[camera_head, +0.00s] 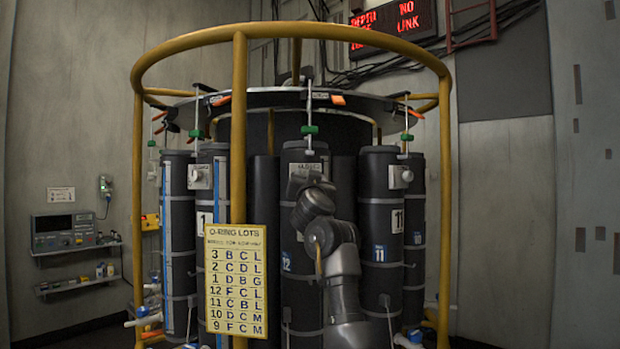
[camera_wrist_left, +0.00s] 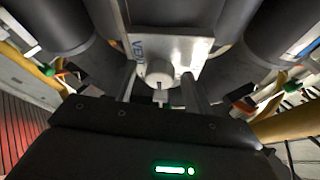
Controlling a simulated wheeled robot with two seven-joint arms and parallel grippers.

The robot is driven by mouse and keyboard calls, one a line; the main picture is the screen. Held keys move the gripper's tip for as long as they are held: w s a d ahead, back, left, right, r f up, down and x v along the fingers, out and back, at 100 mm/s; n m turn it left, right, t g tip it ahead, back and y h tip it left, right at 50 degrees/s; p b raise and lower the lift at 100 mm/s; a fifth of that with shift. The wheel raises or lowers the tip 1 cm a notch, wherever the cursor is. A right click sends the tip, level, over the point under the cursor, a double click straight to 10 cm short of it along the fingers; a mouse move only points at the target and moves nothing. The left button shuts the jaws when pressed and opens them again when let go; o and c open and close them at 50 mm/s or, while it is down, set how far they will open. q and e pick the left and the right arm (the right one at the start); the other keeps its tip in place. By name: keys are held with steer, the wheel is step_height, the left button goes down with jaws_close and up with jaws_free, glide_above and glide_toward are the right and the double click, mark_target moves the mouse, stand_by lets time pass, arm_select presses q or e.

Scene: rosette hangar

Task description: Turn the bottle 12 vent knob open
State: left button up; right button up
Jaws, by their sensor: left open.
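Bottle 12 (camera_head: 300,285) is a tall dark cylinder at the centre of the ring in the head view, with a blue "12" label. Its pale vent plate (camera_head: 299,168) is near the top, partly covered by my arm. In the left wrist view, the white round vent knob (camera_wrist_left: 159,71) with a small tab sits on the plate marked "VENT" (camera_wrist_left: 185,48). My left gripper (camera_wrist_left: 161,90) is open, with one finger on each side of the knob. I cannot tell whether either finger touches it. The head view hides these fingertips behind my wrist. My right gripper is not in view.
A yellow tube frame (camera_head: 239,130) surrounds the bottles, with an upright left of bottle 12. A yellow "O-RING LOTS" board (camera_head: 236,280) hangs there. Bottle 11 (camera_head: 381,225) stands close on the right. Shelves (camera_head: 75,284) stand at the far left wall.

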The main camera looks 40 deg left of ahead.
arm_select(q)
steer(key=c, duration=1)
steer(key=shift+n, duration=0.3)
steer(key=shift+w+d+r+n+g+y+p, duration=0.1)
steer(key=shift+n+g+y+p, duration=0.4)
steer(key=shift+n+g+p, duration=2.2)
steer(key=shift+w+d+r+n+g+y+p, duration=0.1)
steer(key=shift+n+g+y, duration=0.45)
steer(key=shift+n, duration=4.5)
steer(key=shift+w+d+n+g+y+p, duration=0.1)
steer(key=shift+n+g+y+p, duration=0.35)
steer(key=shift+n+g+p, duration=2.25)
steer(key=n+t+b, duration=0.2)
steer(key=shift+n+b, duration=0.25)
steer(key=shift+b, duration=0.1)
steer(key=o, duration=1)
